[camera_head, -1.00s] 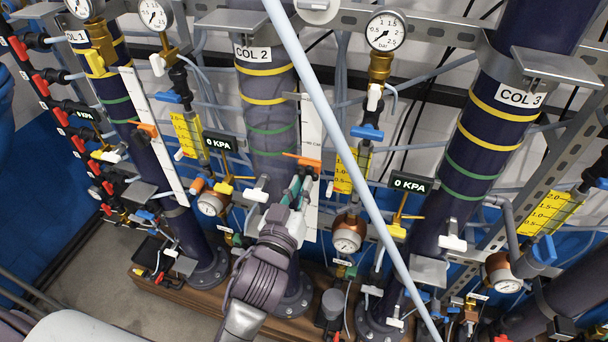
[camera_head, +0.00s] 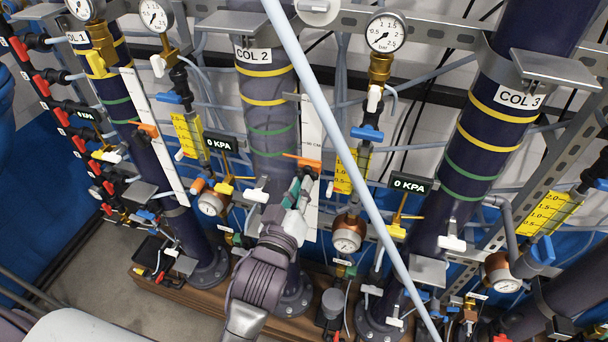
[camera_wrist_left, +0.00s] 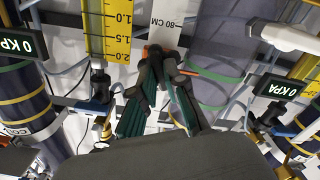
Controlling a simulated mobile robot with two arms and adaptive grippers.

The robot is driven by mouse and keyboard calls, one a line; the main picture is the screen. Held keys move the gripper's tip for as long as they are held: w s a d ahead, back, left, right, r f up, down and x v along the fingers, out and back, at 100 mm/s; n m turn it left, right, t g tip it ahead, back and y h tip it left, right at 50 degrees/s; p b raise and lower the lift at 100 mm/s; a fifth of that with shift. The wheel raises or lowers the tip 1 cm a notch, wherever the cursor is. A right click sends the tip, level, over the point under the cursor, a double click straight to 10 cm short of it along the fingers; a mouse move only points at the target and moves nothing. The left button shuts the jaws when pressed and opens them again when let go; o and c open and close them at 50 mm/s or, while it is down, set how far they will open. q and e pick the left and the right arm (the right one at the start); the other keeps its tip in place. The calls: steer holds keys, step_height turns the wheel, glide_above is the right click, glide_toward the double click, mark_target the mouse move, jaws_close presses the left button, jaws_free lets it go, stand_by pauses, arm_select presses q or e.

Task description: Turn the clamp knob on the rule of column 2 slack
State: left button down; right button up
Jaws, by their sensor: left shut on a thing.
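Column 2 (camera_head: 270,118) is the bluish tube labelled COL 2, with yellow and green bands. Its white rule (camera_head: 311,128) stands upright along its right side; the rule's 80 CM end shows in the wrist view (camera_wrist_left: 166,24). An orange clamp pointer (camera_head: 303,161) sits across the rule; part of it also shows in the wrist view (camera_wrist_left: 205,73). My left gripper (camera_head: 303,184) is at the rule just below the pointer. In the wrist view its green-padded fingers (camera_wrist_left: 160,62) converge at the clamp and are shut on the knob, which they mostly hide. My right gripper is in neither view.
A pale slanting pole (camera_head: 335,130) crosses in front, right of my gripper. A yellow scale (camera_head: 350,172), a 0 KPA display (camera_head: 219,144) and a white-handled valve (camera_head: 257,190) stand close by. Column 3 (camera_head: 476,150) is farther right.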

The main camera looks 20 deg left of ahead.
arm_select(q)
steer(key=n, duration=0.2)
steer(key=shift+d+n+p, duration=0.15)
steer(key=shift+n+p, duration=0.25)
steer(key=shift+s, duration=0.1)
steer(key=c, duration=1.2)
jaws_free()
steer(key=shift+n, duration=0.3)
steer(key=shift+o, duration=0.4)
